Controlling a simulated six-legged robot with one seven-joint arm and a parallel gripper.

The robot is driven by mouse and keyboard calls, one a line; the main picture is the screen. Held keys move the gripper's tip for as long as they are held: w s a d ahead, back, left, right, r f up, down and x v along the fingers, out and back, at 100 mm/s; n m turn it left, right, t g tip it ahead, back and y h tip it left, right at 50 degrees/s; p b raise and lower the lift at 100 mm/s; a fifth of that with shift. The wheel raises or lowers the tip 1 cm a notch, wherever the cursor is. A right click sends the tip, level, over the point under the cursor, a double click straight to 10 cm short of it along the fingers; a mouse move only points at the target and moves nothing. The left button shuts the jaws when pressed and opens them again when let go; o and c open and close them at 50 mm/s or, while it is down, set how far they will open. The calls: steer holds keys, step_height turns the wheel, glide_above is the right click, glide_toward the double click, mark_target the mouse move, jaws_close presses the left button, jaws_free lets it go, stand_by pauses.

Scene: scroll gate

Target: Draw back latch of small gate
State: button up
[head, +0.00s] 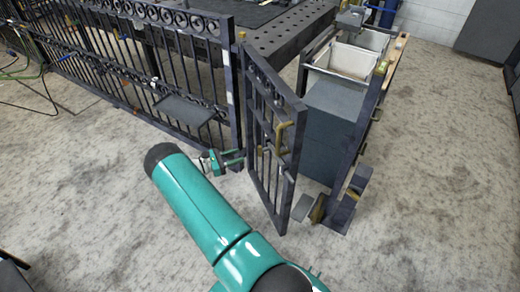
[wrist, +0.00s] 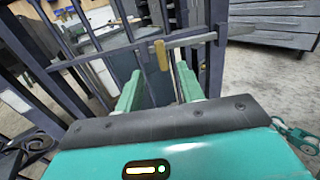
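The small gate (head: 262,135) is a dark barred leaf beside the long fence. In the head view its free edge stands apart from the post (head: 345,195) at right. A brass handle (head: 283,138) shows on the gate. In the wrist view a grey horizontal bar (wrist: 190,41), seemingly the latch, crosses the uprights with a brass piece (wrist: 160,54) on it. My gripper (head: 238,158) is left of the gate. In the wrist view my gripper (wrist: 158,75) is open, with its fingers to either side below the brass piece. I cannot tell whether they touch anything.
The long scrolled fence (head: 150,65) runs to the left, with a dark tray (head: 185,110) on it. Behind the gate stand a grey box (head: 335,120) and pale bins (head: 345,62). A hose (head: 38,85) lies at far left.

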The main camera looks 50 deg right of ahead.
mark_target(260, 149)
steer(key=x, duration=1.1)
steer(key=shift+d, duration=0.1)
jaws_close()
